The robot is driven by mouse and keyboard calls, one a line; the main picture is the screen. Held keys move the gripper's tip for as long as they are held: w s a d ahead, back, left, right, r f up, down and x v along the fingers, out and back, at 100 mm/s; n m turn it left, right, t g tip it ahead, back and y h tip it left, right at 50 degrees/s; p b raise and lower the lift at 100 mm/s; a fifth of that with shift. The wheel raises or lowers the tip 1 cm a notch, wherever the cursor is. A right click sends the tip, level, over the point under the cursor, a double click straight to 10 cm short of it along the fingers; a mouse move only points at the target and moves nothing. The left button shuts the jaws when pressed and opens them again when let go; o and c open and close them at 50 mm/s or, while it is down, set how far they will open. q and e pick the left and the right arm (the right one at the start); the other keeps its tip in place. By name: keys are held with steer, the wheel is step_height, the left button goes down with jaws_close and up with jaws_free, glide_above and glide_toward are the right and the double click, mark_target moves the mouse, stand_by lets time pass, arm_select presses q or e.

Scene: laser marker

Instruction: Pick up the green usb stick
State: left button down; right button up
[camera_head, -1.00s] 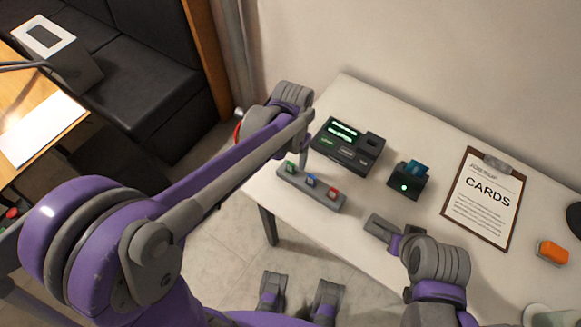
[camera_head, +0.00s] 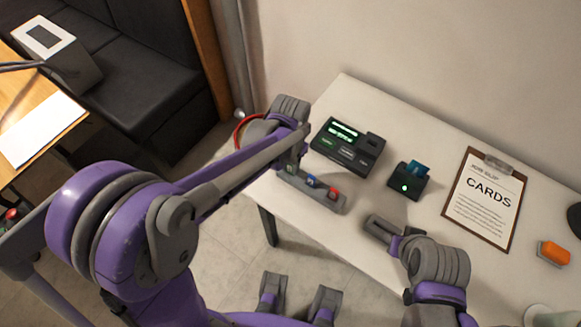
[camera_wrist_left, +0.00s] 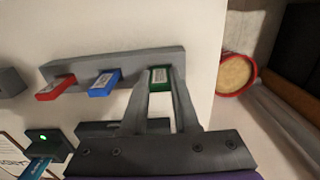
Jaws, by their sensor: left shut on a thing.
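The green usb stick (camera_wrist_left: 159,76) stands in the grey holder (camera_wrist_left: 120,67), at its right end in the left wrist view. My left gripper (camera_wrist_left: 160,90) is shut on it, one finger on each side. In the head view my left gripper (camera_head: 291,160) is at the holder's left end (camera_head: 335,204) and mostly covers the green stick. A blue stick (camera_wrist_left: 104,83) and a red stick (camera_wrist_left: 55,88) sit in the same holder. My right gripper (camera_head: 380,229) hangs over the table right of the holder; its jaw state is unclear.
Behind the holder is a black device with green displays (camera_head: 350,144). A small black reader (camera_head: 406,187) with a blue card stands to its right. A CARDS clipboard (camera_head: 483,204) and an orange object (camera_head: 553,253) lie farther right. A red-rimmed round container (camera_wrist_left: 236,75) is beyond the table edge.

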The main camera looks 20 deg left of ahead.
mark_target(291, 164)
arm_select(q)
steer(key=shift+r, duration=0.1)
step_height(291, 164, up, 10)
steer(key=shift+f+p, duration=0.1)
steer(key=shift+p, duration=0.45)
step_height(291, 164, up, 2)
steer(key=shift+r+p, duration=0.1)
steer(key=shift+p, duration=0.6)
steer(key=w+d, duration=0.7)
steer(key=d, duration=0.3)
steer(key=shift+d+p, duration=0.3)
steer(key=shift+d, duration=0.1)
steer(key=shift+d, duration=0.1)
stand_by(0.3)
